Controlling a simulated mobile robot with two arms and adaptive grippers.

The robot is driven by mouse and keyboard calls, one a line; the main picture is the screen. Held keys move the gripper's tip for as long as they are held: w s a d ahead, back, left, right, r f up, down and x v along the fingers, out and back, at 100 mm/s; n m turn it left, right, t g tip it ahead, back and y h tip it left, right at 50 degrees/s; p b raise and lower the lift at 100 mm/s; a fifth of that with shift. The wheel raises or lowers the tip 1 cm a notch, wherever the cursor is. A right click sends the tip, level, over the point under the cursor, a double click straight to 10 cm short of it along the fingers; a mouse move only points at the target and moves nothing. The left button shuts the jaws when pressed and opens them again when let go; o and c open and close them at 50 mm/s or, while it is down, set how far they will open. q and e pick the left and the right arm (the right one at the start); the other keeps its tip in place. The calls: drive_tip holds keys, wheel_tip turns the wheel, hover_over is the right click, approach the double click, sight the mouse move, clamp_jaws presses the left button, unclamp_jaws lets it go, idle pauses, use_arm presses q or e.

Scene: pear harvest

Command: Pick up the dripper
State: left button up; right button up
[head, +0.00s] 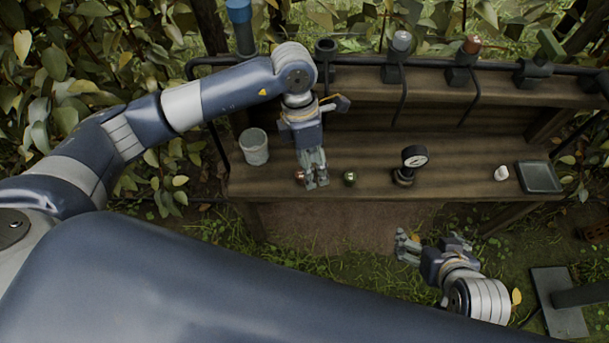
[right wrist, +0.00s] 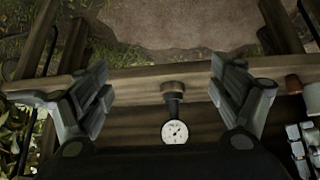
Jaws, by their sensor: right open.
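I cannot tell for sure which small item is the dripper. My right gripper (head: 432,242) is open and empty, in front of the bench. In the right wrist view the gauge (right wrist: 174,131) shows between its spread fingers, apart from them. My left gripper (head: 315,180) points down beside the copper-coloured piece; its finger gap is unclear.
A grey bucket (head: 254,149) stands at the bench's left end and a dark tray (head: 540,177) at its right end. Several tools stand in holders along the raised back shelf (head: 440,86). Leafy branches crowd the left and back. Grass lies in front.

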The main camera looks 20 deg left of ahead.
use_arm(q)
drive_tip(key=a, duration=0.1)
drive_tip(key=w+a+y, duration=0.1)
drive_tip(key=a+t+y, duration=0.1)
drive_tip(key=shift+w+a+b, duration=0.25)
drive_tip(key=shift+w+b, duration=0.05)
drive_tip(key=shift+w, duration=0.05)
drive_tip(key=b, duration=0.1)
hover_over(302, 174)
drive_tip(key=f, duration=0.4)
drive_tip(key=shift+s+a+f, duration=0.3)
drive_tip(key=shift+s, duration=0.1)
drive_tip(key=shift+f, duration=0.55)
drive_tip(key=f, duration=0.1)
drive_tip(key=f+b, duration=0.1)
drive_tip(key=f, duration=0.1)
drive_tip(key=w+f+b, duration=0.1)
drive_tip(key=shift+d+f, duration=0.25)
drive_tip(key=shift+f, duration=0.15)
use_arm(e)
drive_tip(key=w+a+r+t+y, duration=0.1)
drive_tip(key=w+a+r+t, duration=0.1)
drive_tip(key=w+r+t, duration=0.2)
drive_tip(key=w+a+r+t+y, duration=0.1)
drive_tip(key=w+r+t, duration=0.3)
drive_tip(key=r, duration=0.6)
drive_tip(key=shift+w+a, duration=0.45)
drive_tip(key=shift+w, duration=0.15)
use_arm(q)
drive_tip(key=c, duration=0.9)
